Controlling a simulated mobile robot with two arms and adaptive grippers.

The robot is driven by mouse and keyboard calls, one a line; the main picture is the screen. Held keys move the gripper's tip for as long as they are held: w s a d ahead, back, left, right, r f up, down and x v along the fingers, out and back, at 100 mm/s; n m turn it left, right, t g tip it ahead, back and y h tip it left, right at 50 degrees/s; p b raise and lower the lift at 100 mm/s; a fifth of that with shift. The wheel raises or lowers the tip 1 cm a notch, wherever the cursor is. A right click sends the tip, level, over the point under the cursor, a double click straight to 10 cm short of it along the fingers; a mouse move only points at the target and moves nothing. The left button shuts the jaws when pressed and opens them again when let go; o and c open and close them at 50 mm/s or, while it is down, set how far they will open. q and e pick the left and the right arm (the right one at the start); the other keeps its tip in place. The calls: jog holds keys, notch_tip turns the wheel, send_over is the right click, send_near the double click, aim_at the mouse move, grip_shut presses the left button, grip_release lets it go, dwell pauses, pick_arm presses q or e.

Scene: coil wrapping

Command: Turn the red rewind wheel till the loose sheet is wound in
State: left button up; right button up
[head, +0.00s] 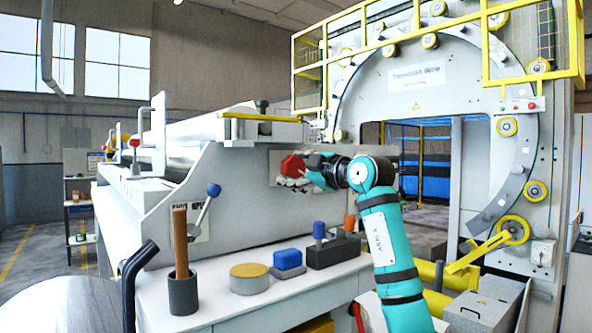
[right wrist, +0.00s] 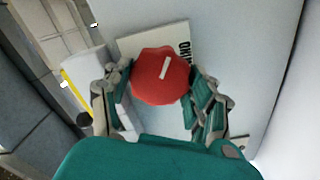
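The red rewind wheel (head: 292,166) sits on the front of the grey machine housing (head: 235,195). In the right wrist view the red wheel (right wrist: 161,76) has a lobed rim and a white bar mark on its face. My right gripper (head: 305,172) is at the wheel. In the wrist view the fingers of my right gripper (right wrist: 161,85) lie on either side of the rim, with their tips appearing to touch it. I cannot clearly make out the loose sheet; a shiny, dark-streaked surface (head: 183,160) shows behind the housing. My left gripper is out of view.
Below the housing, a white bench (head: 215,305) holds a cup with a wooden handle (head: 182,288), a yellow-topped round tin (head: 249,278), a blue block (head: 288,260) and a black holder (head: 333,250). A blue-knobbed lever (head: 213,190) juts from the housing. A large ring machine (head: 415,105) stands at right.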

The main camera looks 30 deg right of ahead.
jog(key=o, duration=0.4)
jog(key=shift+d, duration=0.1)
jog(key=shift+o, duration=0.2)
jog(key=s, duration=1.2)
jog(key=shift+d, duration=0.45)
jog(key=shift+f, duration=0.1)
